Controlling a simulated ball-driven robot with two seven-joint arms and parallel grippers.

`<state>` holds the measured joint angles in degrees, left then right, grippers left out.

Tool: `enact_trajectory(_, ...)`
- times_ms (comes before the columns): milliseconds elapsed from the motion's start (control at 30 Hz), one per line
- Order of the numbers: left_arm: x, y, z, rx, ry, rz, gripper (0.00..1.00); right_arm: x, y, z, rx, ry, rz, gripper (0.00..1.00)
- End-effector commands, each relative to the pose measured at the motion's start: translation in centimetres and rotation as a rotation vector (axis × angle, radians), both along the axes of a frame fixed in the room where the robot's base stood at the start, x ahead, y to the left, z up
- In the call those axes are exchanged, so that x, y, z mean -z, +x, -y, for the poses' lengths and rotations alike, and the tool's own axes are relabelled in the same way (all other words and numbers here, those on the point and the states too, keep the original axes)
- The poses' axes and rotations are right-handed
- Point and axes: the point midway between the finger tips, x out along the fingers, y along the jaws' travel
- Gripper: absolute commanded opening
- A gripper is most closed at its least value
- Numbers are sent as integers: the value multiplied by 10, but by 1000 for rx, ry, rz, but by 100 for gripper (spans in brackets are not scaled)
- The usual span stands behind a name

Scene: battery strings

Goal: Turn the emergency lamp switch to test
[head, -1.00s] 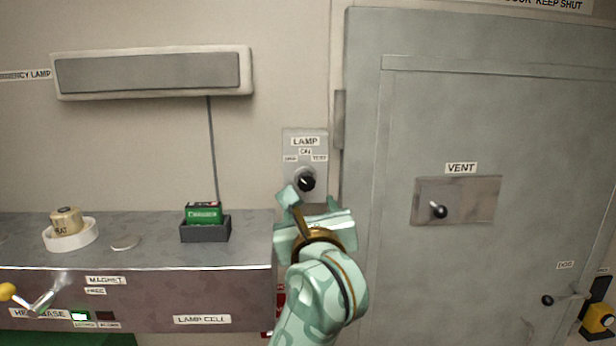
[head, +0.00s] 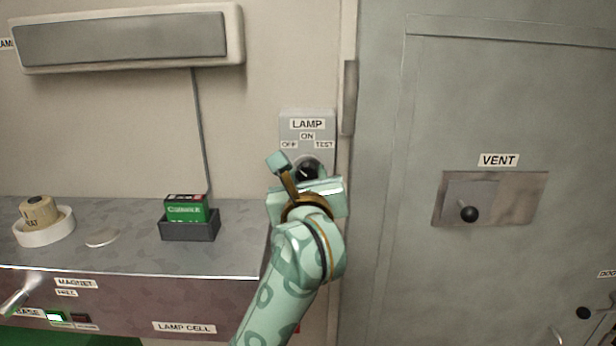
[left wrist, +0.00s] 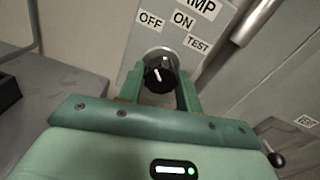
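The lamp switch is a round black knob (head: 307,170) on a grey plate (head: 291,130) marked LAMP, with OFF, ON and TEST labels. My left gripper (head: 292,178) is in front of the plate and hides the knob's lower part in the head view. In the left wrist view the knob (left wrist: 158,76) shows a white pointer mark and lies between the two spread fingers of my left gripper (left wrist: 159,90). The fingers stand on either side of it; I cannot tell whether they touch it. Which label the pointer faces is unclear. My right gripper is not in view.
A grey door (head: 400,260) with a vent knob (head: 469,214) is on the right. A metal bench (head: 120,255) on the left carries a green box (head: 187,211) in a dark holder and a tan roll (head: 38,212) in a white ring. A lamp panel (head: 125,40) hangs above.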

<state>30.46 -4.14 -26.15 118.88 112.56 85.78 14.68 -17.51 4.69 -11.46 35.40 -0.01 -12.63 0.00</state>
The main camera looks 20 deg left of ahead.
Motion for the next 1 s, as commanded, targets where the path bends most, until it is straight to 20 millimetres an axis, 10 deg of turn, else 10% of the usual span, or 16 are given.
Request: enact_trajectory(1000, 0, 0, -2, -1, 452, -130, 10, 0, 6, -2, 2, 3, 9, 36)
